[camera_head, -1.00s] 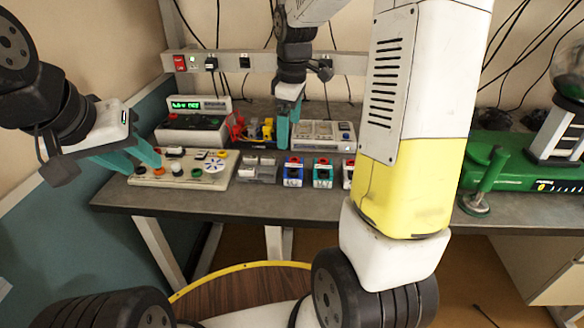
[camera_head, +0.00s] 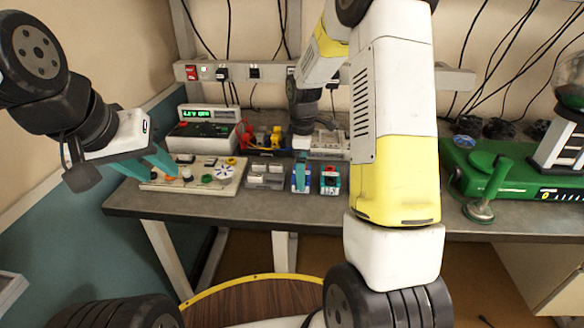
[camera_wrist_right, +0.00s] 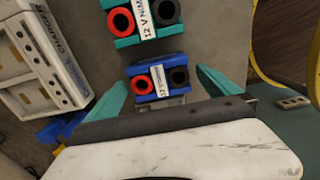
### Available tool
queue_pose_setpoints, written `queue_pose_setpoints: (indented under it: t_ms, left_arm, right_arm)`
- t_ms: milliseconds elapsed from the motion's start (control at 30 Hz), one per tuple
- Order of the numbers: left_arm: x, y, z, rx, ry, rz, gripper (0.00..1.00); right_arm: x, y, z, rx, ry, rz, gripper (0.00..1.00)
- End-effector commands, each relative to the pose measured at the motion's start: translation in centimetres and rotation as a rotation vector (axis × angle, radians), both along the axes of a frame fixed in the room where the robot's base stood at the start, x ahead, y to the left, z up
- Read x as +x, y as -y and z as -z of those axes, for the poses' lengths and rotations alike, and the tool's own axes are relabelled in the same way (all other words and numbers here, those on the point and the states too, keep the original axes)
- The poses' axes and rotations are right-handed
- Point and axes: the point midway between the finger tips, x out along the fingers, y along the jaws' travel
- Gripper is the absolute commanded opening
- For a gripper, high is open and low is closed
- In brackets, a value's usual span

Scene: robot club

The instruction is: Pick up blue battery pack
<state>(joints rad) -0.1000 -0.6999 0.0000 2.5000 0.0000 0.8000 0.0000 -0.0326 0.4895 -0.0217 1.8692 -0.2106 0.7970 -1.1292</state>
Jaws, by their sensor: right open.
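The blue battery pack (camera_head: 296,186) stands on the bench, partly hidden by my right gripper in the head view. In the right wrist view, the blue battery pack (camera_wrist_right: 146,86) shows a red and a black ring and a white label. My right gripper (camera_wrist_right: 159,78) is open, with one teal finger on each side of the pack and gaps visible. In the head view my right gripper (camera_head: 301,172) points down at it. My left gripper (camera_head: 164,176) looks open and empty over the control panel.
A teal battery pack (camera_head: 330,180) stands close beside the blue one. A beige control panel (camera_head: 215,186), a grey holder (camera_head: 265,178), a charger (camera_head: 328,143) and a meter unit (camera_head: 203,133) are nearby. The bench's front strip (camera_head: 260,205) is clear.

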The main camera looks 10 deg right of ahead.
Motion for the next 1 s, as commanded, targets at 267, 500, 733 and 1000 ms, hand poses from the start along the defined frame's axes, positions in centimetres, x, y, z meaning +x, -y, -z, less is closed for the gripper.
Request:
queue_pose_setpoints:
  t_ms: [267,500,733,1000]
  left_arm:
    - [0.0,0.0,0.0,0.0,0.0,0.0,0.36]
    - [0.0,0.0,0.0,0.0,0.0,0.0,0.36]
    - [0.0,0.0,0.0,0.0,0.0,0.0,0.36]
    - [0.0,0.0,0.0,0.0,0.0,0.0,0.36]
  right_arm:
    - [0.0,0.0,0.0,0.0,0.0,0.0,0.86]
    - [0.0,0.0,0.0,0.0,0.001,0.0,0.39]
    - [0.1,0.0,0.0,0.0,0.002,0.0,0.24]
    - [0.1,0.0,-1.0,0.001,0.004,0.001,0.24]
